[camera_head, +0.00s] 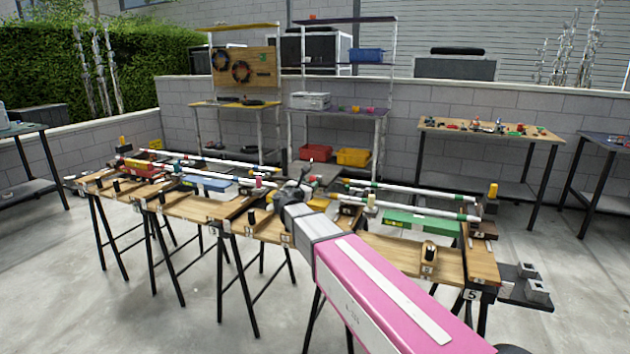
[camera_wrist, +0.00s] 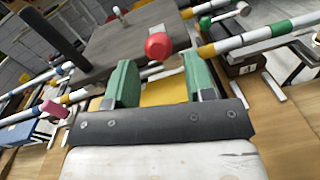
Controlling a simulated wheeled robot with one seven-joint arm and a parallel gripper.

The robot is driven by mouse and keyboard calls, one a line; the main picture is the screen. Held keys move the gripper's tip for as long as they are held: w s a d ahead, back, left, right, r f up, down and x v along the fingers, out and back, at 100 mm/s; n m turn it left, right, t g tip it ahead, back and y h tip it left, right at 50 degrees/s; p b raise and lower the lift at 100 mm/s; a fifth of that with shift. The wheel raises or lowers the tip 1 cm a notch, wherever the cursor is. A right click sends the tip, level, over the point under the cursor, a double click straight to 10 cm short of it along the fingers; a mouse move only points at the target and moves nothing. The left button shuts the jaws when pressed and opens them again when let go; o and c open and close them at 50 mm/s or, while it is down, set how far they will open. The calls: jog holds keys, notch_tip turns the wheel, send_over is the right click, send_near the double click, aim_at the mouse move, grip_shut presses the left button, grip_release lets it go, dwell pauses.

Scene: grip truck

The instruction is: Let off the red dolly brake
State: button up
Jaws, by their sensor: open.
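A round red knob (camera_wrist: 158,46) shows in the wrist view, just ahead of my gripper (camera_wrist: 161,80) and roughly in line with the gap between its fingers. My gripper is open, with its two green-padded fingers apart. The knob looks a little beyond the fingertips; I cannot tell whether anything touches. Its stem is not clear. Behind it is a flat dark grey deck (camera_wrist: 115,42) with a dark upright bar (camera_wrist: 53,38) at its left. In the head view my gripper (camera_head: 301,183) is over the work tables, and the knob cannot be made out there.
White poles with coloured bands (camera_wrist: 225,44) run on both sides of the deck. A green ball (camera_wrist: 205,22) is at the right and a pink peg (camera_wrist: 54,108) at the left. Wooden trestle tables (camera_head: 400,254) stand below my arm. Concrete floor is clear at the left.

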aim_at(314, 179)
jog(key=x, duration=0.5)
jog(key=shift+w+d, duration=0.1)
jog(key=shift+w, duration=0.25)
grip_shut()
